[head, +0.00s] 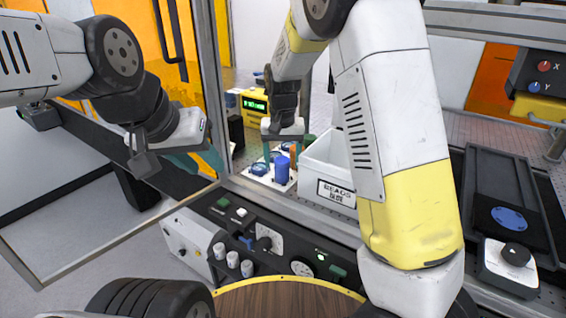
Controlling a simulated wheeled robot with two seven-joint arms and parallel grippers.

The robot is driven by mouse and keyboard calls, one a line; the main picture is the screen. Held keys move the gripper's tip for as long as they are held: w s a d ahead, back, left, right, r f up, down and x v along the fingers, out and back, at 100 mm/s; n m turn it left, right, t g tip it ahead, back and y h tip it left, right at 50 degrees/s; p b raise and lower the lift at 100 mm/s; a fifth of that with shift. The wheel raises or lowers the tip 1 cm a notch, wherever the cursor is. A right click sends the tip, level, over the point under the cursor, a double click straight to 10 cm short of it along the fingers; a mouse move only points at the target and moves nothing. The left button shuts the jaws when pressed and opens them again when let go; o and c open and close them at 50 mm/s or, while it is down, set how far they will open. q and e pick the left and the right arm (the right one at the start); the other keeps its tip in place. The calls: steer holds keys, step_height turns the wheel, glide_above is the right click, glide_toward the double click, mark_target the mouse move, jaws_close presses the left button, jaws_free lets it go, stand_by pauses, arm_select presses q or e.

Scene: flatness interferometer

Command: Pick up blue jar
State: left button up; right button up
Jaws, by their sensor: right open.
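The blue jar (282,169) stands upright on a white tray (259,180) inside the framed enclosure, near the middle of the head view. My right gripper (282,155) reaches down from above, open, with its fingers close over the jar's top. I cannot tell whether they touch it, and the jar's top is partly hidden. My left gripper (196,163) hangs in front of the open door frame at left, well away from the jar. Its teal fingers show, but their gap is unclear.
A white bin (325,165) stands just right of the jar. A small blue-topped dish (259,169) lies at its left. The enclosure's metal post (211,85) rises between my grippers. A control panel (262,238) runs along the front, and a yellow display box (256,106) stands behind.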

mark_target(282, 168)
steer(key=f, duration=0.3)
steer(key=shift+w+f, duration=0.2)
steer(key=shift+f, duration=0.15)
jaws_close()
steer(key=shift+a+r, duration=0.1)
steer(key=shift+r, duration=0.05)
